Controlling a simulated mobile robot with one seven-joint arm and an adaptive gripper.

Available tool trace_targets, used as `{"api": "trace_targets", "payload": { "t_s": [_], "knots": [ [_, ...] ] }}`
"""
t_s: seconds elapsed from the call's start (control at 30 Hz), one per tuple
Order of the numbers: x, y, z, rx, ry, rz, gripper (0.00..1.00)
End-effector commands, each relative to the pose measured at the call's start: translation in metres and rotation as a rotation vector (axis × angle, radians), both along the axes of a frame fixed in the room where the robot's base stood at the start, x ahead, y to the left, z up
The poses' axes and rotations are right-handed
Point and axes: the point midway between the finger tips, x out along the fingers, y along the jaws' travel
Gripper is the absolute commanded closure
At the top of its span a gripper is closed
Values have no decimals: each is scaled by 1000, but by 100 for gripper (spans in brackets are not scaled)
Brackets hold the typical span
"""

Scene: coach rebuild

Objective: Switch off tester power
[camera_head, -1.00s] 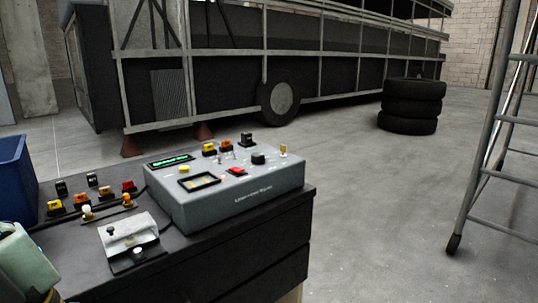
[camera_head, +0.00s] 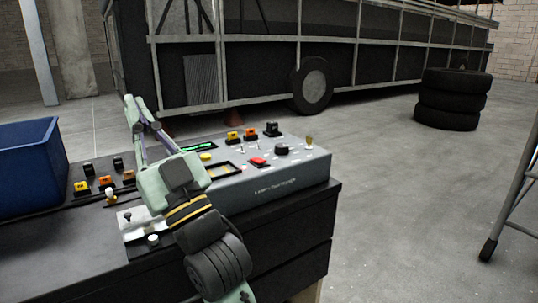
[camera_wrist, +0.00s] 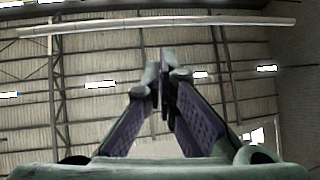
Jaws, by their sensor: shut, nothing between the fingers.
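The tester is a grey box (camera_head: 290,187) on the dark bench. Its sloped top carries a lit green display (camera_head: 199,147), a red rocker switch (camera_head: 258,162), a black knob (camera_head: 281,149), a yellow button (camera_head: 206,157), and a small toggle with a tan tip (camera_head: 309,141) at the right end. The switch markings are too small to read. My gripper (camera_head: 131,98) points upward in front of the box's left side, apart from the controls, and hides part of the box. In the wrist view my gripper (camera_wrist: 163,85) is shut and empty, facing the roof.
A blue bin (camera_head: 30,170) stands at the bench's left. Several coloured connectors (camera_head: 104,182) and a small metal fixture (camera_head: 135,225) lie beside the box. Stacked tyres (camera_head: 450,98), a ladder (camera_head: 510,200) and a bus frame (camera_head: 260,65) stand beyond.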

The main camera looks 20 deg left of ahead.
Motion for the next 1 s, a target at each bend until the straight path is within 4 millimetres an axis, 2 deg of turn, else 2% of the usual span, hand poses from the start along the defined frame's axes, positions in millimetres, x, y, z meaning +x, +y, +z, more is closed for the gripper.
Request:
{"api": "trace_targets", "payload": {
  "t_s": [0.03, 0.1, 0.2, 0.3, 0.4, 0.5, 0.83, 1.0],
  "knots": [
    [52, -21, -15, -82, 78, -64, 100],
    [105, -51, -41, -191, 182, -114, 100],
    [156, -100, -75, -314, 309, -154, 100],
    [180, -144, -101, -397, 397, -170, 100],
    [189, -173, -118, -449, 448, -172, 100],
    [191, -186, -126, -471, 468, -169, 100],
    [192, -186, -127, -476, 473, -167, 100],
    [199, -177, -124, -476, 473, -164, 100]
  ]
}}
